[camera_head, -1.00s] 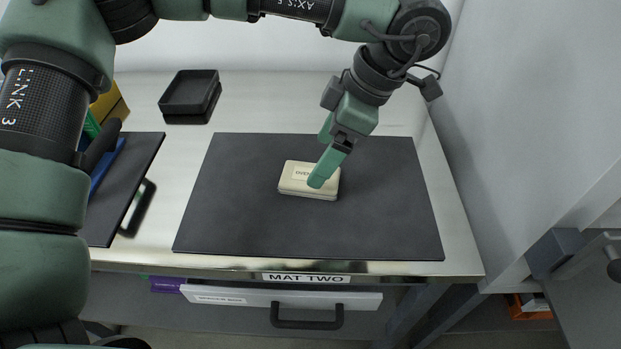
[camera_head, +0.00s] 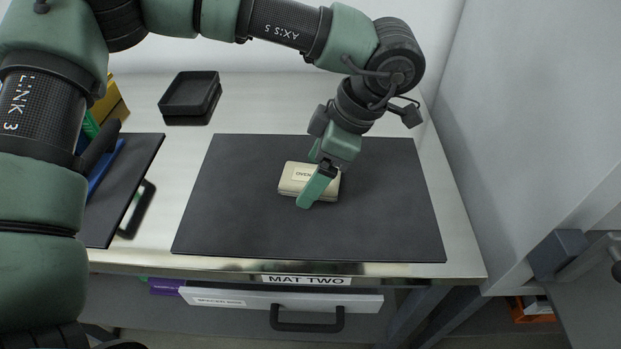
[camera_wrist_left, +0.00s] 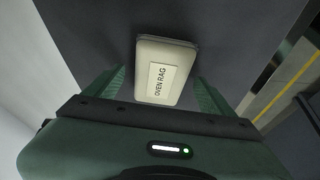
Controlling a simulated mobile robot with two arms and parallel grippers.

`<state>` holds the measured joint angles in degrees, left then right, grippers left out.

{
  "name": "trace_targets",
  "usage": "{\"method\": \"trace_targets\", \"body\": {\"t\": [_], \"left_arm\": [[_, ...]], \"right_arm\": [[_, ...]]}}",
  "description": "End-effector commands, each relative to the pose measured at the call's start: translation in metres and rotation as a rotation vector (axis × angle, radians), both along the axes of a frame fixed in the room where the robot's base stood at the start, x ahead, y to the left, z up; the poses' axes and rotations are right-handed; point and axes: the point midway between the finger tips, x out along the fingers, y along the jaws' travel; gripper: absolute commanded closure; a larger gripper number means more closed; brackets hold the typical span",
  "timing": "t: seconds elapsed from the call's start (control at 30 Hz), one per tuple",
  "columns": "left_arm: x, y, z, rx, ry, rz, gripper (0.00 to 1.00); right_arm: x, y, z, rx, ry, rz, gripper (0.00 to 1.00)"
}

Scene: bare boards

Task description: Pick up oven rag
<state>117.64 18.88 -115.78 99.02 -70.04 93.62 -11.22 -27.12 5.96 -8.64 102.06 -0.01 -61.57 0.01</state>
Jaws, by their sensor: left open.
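The oven rag (camera_head: 292,180) is a cream, block-like item with a label, lying flat on the dark mat (camera_head: 240,220) marked MAT TWO. In the left wrist view the oven rag (camera_wrist_left: 163,78) lies between my two green fingers, its label reading OVEN RAG. My left gripper (camera_head: 308,178) is open just above the oven rag, its near finger hiding the rag's right part. In the left wrist view the left gripper (camera_wrist_left: 160,95) has a finger on each side of the rag, with gaps showing. I cannot tell how far above it the fingertips are. My right gripper is not in view.
A black tray (camera_head: 190,113) stands behind the mat. Another dark board (camera_head: 118,205) with blue and yellow things is at the left. A drawer with a black handle (camera_head: 307,318) is below the table edge. A grey wall (camera_head: 530,120) bounds the right side.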

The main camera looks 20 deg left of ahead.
Motion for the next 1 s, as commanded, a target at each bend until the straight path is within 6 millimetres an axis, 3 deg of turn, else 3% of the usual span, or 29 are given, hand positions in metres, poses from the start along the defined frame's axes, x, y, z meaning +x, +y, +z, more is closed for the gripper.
{"method": "trace_targets", "body": {"t": [0.73, 0.77, 0.9, 1.0], "left_arm": [[-0.0001, 0.0001, -0.0035, 0.0, 0.001, 0.0, 0.15], [-0.0001, 0.0002, -0.0036, 0.0, 0.001, 0.0, 0.18], [-0.0001, 0.0001, -0.0035, 0.0, 0.001, 0.0, 0.57], [-0.0001, 0.0001, -0.0035, 0.0, 0.001, 0.0, 0.81]], "right_arm": [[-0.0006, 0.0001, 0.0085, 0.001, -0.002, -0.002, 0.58], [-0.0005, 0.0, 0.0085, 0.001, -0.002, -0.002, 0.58], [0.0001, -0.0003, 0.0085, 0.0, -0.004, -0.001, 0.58], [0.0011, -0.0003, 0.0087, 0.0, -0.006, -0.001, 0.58]]}}
